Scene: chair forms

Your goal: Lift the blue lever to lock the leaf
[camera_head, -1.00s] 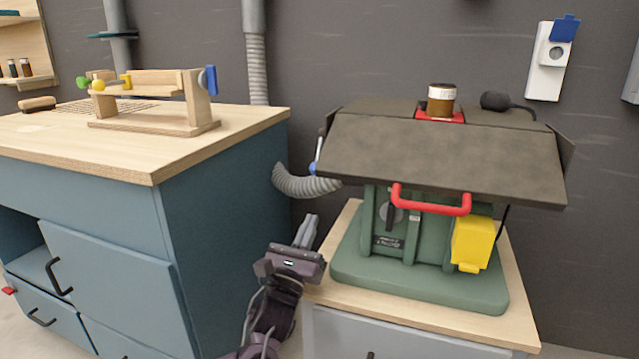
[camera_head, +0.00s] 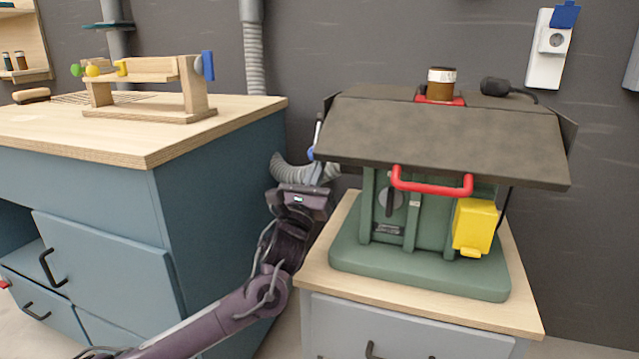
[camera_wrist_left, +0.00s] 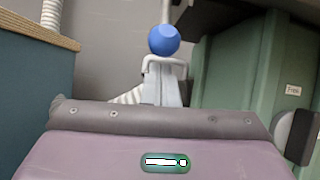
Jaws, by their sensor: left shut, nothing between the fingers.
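The blue lever's round knob (camera_head: 311,153) is at the left side of the green machine (camera_head: 420,270), under the left end of its dark leaf (camera_head: 440,140). A pale rod rises from the knob. In the left wrist view the knob (camera_wrist_left: 164,40) shows just beyond my fingertips. The leaf slopes down toward the front, with a red handle (camera_head: 432,187) below its front edge. My left gripper (camera_head: 318,172) is shut and empty, just below the knob; it also shows in the left wrist view (camera_wrist_left: 164,70). I cannot tell whether it touches the knob. My right gripper is out of view.
A blue workbench (camera_head: 210,220) stands close to the left of my arm. A grey hose (camera_head: 290,170) runs behind my gripper. A brown jar (camera_head: 441,85) stands on top of the machine, and a yellow box (camera_head: 475,228) is on its front.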

